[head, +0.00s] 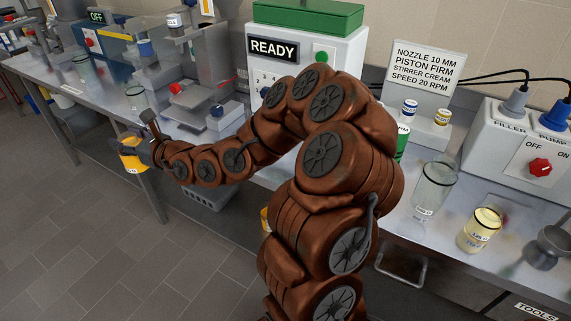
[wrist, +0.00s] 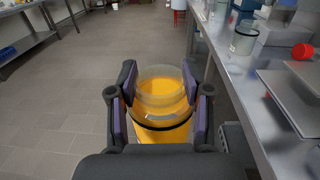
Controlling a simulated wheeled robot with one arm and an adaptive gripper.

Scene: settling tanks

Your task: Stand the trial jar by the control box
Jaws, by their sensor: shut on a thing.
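My gripper (wrist: 160,92) is shut on a clear jar with orange contents (wrist: 162,118), one dark finger on each side. In the head view this jar (head: 133,157) hangs upright or nearly so beyond the bench's front edge, above the floor. A pale box with a red OFF/ON knob (head: 520,150) and plugs marked FILLER and PUMP stands at the right of the bench. A white machine with a READY sign (head: 345,55) stands behind my arm. The frames do not show which of these is called the control box.
An empty jar (head: 434,188) and a labelled jar with cream contents (head: 480,230) stand before the knob box, with a metal cup (head: 546,248) nearby. A sign (head: 422,64) stands behind small cans. In the wrist view, floor (wrist: 85,100) is clear left of the bench (wrist: 240,95).

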